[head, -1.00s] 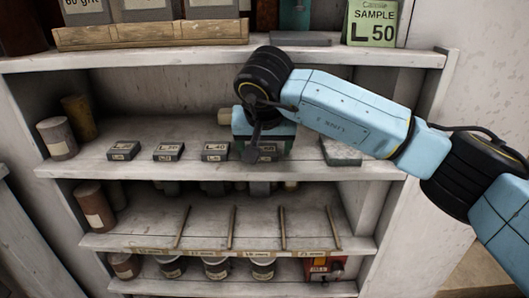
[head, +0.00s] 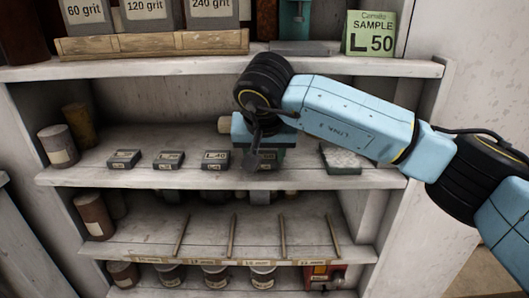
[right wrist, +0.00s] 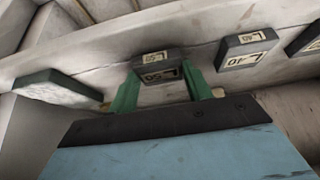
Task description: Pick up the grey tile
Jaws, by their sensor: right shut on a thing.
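A small dark grey tile with pale labels reading L 50 (right wrist: 158,72) lies between the two green fingers of my right gripper (right wrist: 166,92) in the right wrist view. The fingers are shut on its sides. In the head view my right gripper (head: 262,155) is over the middle shelf, right of the L-40 tile (head: 215,160), and hides most of the held tile. I cannot tell whether the held tile is clear of the shelf. My left gripper is not in view.
More dark labelled tiles (head: 169,160) (head: 124,159) stand in a row to the left on the middle shelf (head: 100,177). A green-edged slab (head: 342,160) lies to the right. The upper shelf (head: 330,67) is close above my wrist. A green L 50 sample card (head: 370,34) stands there.

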